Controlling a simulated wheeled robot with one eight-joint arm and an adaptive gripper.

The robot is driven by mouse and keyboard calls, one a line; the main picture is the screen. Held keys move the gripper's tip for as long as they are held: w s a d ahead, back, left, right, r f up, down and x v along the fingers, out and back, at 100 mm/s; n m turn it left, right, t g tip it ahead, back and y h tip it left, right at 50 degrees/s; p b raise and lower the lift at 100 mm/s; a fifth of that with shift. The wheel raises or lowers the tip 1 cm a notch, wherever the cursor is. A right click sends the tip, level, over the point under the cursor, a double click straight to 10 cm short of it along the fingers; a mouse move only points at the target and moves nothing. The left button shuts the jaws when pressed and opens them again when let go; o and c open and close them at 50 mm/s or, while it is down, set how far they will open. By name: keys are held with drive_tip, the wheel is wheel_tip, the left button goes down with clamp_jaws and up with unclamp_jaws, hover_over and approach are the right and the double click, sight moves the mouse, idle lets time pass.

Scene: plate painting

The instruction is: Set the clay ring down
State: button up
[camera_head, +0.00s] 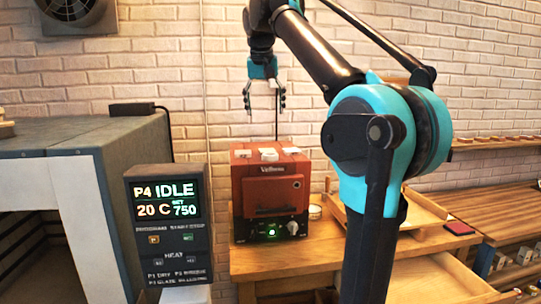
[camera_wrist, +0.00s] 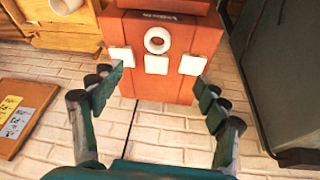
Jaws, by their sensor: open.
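The clay ring (camera_wrist: 157,40) is a small white ring with a dark hole. In the wrist view it rests on the red kiln (camera_wrist: 185,30), close to the middle one of three white tiles (camera_wrist: 157,64). My gripper (camera_wrist: 162,84) is open and empty, its fingers spread wide on either side of the view's middle and apart from the ring. In the head view my gripper (camera_head: 265,98) hangs open above the red kiln (camera_head: 265,190). White pieces (camera_head: 268,154) show on the kiln's top there, but I cannot clearly tell the ring from the tiles.
The kiln stands on a wooden bench (camera_head: 275,262). A display panel (camera_head: 167,215) reading IDLE and a large grey furnace (camera_head: 70,140) are at left. A wooden tray (camera_head: 345,212) lies right of the kiln. A brick wall (camera_head: 225,90) is behind; the air around my gripper is clear.

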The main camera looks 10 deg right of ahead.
hover_over(270, 154)
drive_tip(key=s+a, duration=0.1)
drive_tip(key=s, duration=0.1)
drive_tip(key=f, duration=1)
drive_tip(key=shift+s+a+f, duration=0.15)
drive_tip(key=shift+a+f, duration=0.05)
drive_tip(key=shift+f, duration=0.15)
drive_tip(key=shift+d+x, duration=0.15)
drive_tip(key=shift+x, duration=1.2)
drive_tip(key=shift+d+x, duration=0.15)
drive_tip(key=shift+x, duration=1.2)
drive_tip(key=shift+r, duration=0.1)
drive_tip(key=c, duration=1.4)
drive_tip(key=shift+o, duration=0.2)
drive_tip(key=shift+r, duration=0.1)
